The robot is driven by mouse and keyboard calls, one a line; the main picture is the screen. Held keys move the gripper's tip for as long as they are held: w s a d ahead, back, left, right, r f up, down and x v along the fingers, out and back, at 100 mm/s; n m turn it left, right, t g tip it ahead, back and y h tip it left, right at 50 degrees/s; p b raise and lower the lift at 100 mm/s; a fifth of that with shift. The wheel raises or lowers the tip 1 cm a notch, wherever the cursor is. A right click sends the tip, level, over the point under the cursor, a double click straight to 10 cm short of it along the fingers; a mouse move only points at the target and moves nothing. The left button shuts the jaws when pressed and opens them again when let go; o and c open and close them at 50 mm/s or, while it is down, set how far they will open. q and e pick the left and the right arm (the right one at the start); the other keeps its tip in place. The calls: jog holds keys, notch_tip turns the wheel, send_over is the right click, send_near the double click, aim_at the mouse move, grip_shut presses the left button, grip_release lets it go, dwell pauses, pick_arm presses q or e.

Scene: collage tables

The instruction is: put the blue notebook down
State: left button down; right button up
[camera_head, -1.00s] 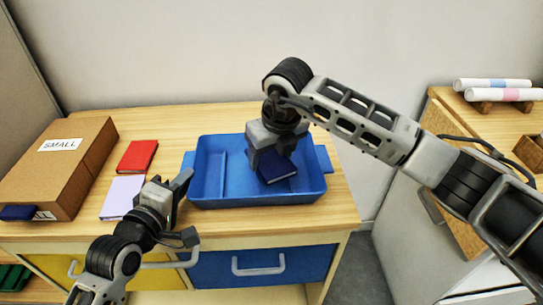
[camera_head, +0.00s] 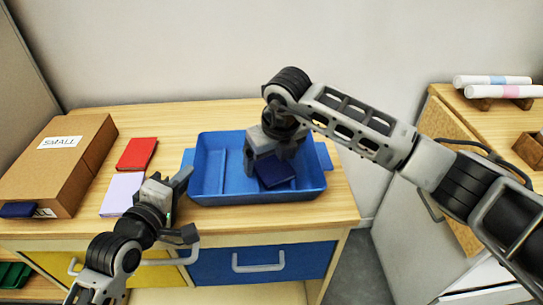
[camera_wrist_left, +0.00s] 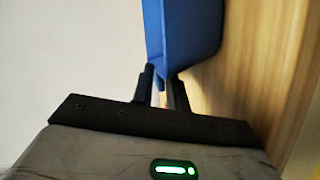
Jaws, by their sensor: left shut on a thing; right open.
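The dark blue notebook (camera_head: 275,170) lies inside the blue tray (camera_head: 210,197), towards its right part. My right gripper (camera_head: 268,162) reaches down into the tray from above. Its jaws are open around the notebook and partly hide it. My left gripper (camera_head: 182,181) is at the left end of the tray and is shut on its edge. The left wrist view shows the tray (camera_wrist_left: 190,35) just ahead of the close-set fingers (camera_wrist_left: 164,85). The exact grip point is hard to make out.
A red notebook (camera_head: 137,154) and a lilac notebook (camera_head: 122,193) lie left of the tray. A cardboard box (camera_head: 60,165) marked SMALL stands further left, with a dark blue item (camera_head: 18,210) at its front. The wooden top (camera_head: 345,208) is bare right of the tray.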

aim_at(279, 174)
pick_arm(q)
jog(key=shift+f, duration=0.15)
pick_arm(e)
jog(key=shift+r, duration=0.1)
jog(key=shift+r, duration=0.4)
jog(key=v, duration=1.2)
pick_arm(q)
jog(key=c, duration=1.3)
grip_release()
pick_arm(e)
jog(key=shift+w, duration=0.1)
pick_arm(q)
jog(key=shift+s, duration=0.1)
